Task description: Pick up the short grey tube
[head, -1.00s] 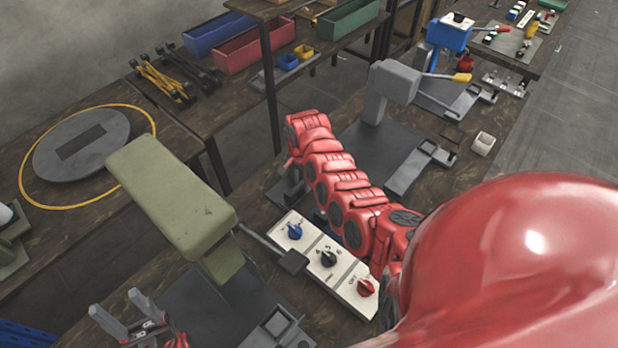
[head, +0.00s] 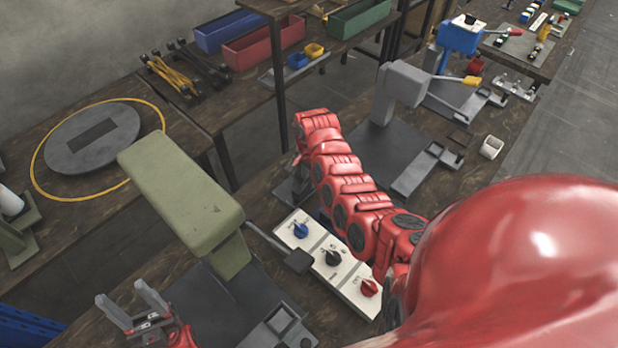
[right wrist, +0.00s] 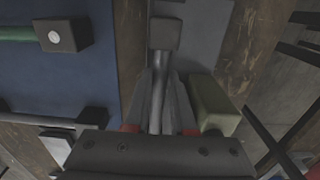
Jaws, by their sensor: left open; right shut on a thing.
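In the right wrist view my right gripper (right wrist: 160,110) is shut on a slim grey rod (right wrist: 158,75), which runs away from the fingers to a dark square block (right wrist: 165,34). I cannot tell whether this rod is the short grey tube; no other such tube is clear. In the head view the right gripper is largely hidden behind and below its red arm, near the middle. My left gripper (head: 133,306) is open and empty at the lower left, its fingers pointing up and apart, beside the green press (head: 182,190).
A control panel with knobs (head: 330,262) lies right of the green press lever. A grey press (head: 405,85) and a blue press (head: 462,37) stand farther back. A grey disc (head: 115,128) lies on the left bench. Coloured bins (head: 265,45) are at the back.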

